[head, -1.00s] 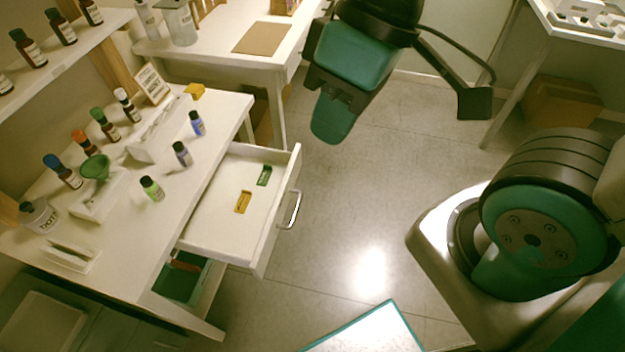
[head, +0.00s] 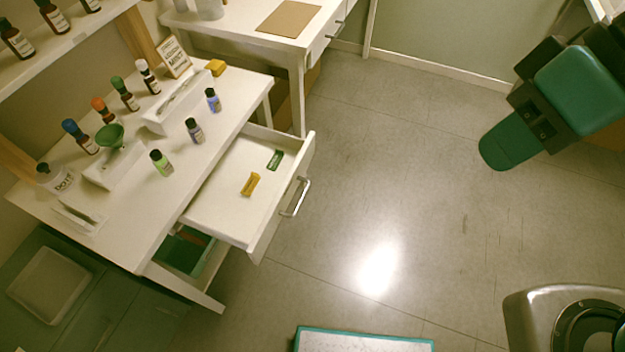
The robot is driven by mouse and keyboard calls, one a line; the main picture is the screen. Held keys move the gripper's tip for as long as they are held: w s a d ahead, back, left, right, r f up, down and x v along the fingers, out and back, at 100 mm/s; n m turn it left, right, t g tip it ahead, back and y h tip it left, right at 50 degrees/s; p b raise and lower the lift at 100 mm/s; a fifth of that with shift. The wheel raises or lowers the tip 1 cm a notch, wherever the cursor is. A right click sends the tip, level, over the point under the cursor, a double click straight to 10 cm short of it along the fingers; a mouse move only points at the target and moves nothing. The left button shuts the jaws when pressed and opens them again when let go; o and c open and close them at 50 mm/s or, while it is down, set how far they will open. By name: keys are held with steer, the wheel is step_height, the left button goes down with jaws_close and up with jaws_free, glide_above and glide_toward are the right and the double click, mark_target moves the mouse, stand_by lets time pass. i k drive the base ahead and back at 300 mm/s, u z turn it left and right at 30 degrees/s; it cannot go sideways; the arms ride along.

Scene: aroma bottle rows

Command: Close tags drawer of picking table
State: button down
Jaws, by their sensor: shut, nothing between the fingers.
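The picking table (head: 130,230) stands at the left with its white tags drawer (head: 218,203) pulled well out to the right. A yellow tag (head: 250,184) and a green tag (head: 275,159) lie inside the drawer. Its metal bar handle (head: 296,197) is on the front panel, facing the open floor. My gripper (head: 492,152) is at the right, teal and dark, shut and empty. It is well apart from the drawer and its handle.
Several small bottles, a green funnel (head: 110,136) and a sign (head: 171,56) stand on the table. Below the drawer is a green-lined compartment (head: 182,250). A second table (head: 245,25) stands behind. A teal-edged white panel (head: 360,342) is at the bottom. The floor between drawer and gripper is clear.

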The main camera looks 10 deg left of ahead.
mark_target(217, 209)
steer(key=k, duration=0.45)
steer(key=u, duration=0.7)
steer(key=i, duration=0.5)
